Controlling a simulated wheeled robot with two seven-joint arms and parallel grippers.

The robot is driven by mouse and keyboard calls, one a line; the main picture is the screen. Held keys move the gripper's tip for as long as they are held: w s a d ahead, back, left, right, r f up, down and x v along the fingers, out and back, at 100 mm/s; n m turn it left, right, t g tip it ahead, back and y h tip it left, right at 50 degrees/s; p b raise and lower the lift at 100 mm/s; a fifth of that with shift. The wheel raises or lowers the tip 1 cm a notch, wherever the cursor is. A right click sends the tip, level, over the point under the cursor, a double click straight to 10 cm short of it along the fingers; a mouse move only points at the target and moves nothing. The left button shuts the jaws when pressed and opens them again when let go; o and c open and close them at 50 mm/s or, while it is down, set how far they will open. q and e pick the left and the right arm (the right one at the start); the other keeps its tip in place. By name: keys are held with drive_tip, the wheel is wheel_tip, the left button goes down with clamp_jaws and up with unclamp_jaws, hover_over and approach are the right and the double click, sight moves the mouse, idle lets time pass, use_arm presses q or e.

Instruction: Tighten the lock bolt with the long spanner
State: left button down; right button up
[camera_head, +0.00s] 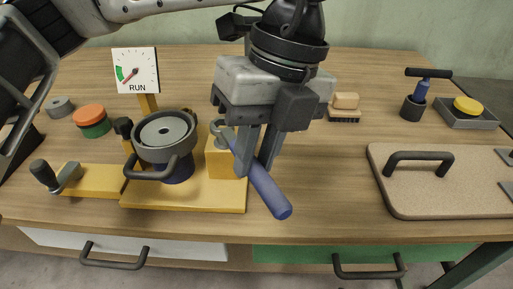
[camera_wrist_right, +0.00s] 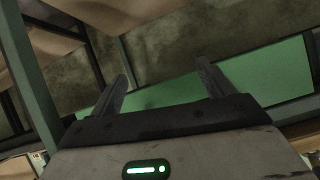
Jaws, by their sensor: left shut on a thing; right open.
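The long spanner (camera_head: 268,190) has a blue handle and a grey head. My left gripper (camera_head: 252,168) is shut on its handle from above, and the handle end points toward the front of the table. The spanner's grey head (camera_head: 217,128) is at the top of a yellow block (camera_head: 219,163) on the yellow base. The lock bolt is hidden or too small to tell under the spanner head. My right gripper (camera_wrist_right: 164,88) shows only in the right wrist view, open and empty, facing a green panel.
The yellow base (camera_head: 184,203) carries a round grey pot (camera_head: 165,135) with a handle, a RUN gauge (camera_head: 135,71) and a crank (camera_head: 55,176). A brush (camera_head: 344,107), a board with a handle (camera_head: 430,195) and a blue-shafted tool (camera_head: 420,93) stand to the right. Bare table lies between.

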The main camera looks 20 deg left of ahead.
use_arm(q)
drive_tip(key=shift+f+b, duration=1.05)
drive_tip(key=shift+f, duration=0.05)
use_arm(e)
drive_tip(key=shift+f, duration=0.85)
use_arm(q)
drive_tip(key=shift+s+a+f+m+b, duration=0.2)
drive_tip(key=shift+a+m+b, duration=0.1)
drive_tip(key=shift+m, duration=0.1)
drive_tip(key=s+a+m, duration=0.1)
drive_tip(key=m, duration=0.1)
drive_tip(key=s+a+m+t+b, duration=0.1)
drive_tip(key=a+m, duration=0.1)
drive_tip(key=a+m+b, duration=0.1)
drive_tip(key=a+m, duration=0.1)
drive_tip(key=m, duration=0.1)
drive_tip(key=shift+s+a+r+t+y, duration=0.1)
drive_tip(key=shift+s+r+t+y, duration=0.1)
drive_tip(key=shift+s+t+y, duration=0.2)
use_arm(e)
drive_tip(key=shift+s+a+t, duration=0.1)
drive_tip(key=shift+t, duration=0.2)
use_arm(q)
drive_tip(key=shift+a, duration=0.1)
use_arm(e)
drive_tip(key=shift+r, duration=0.15)
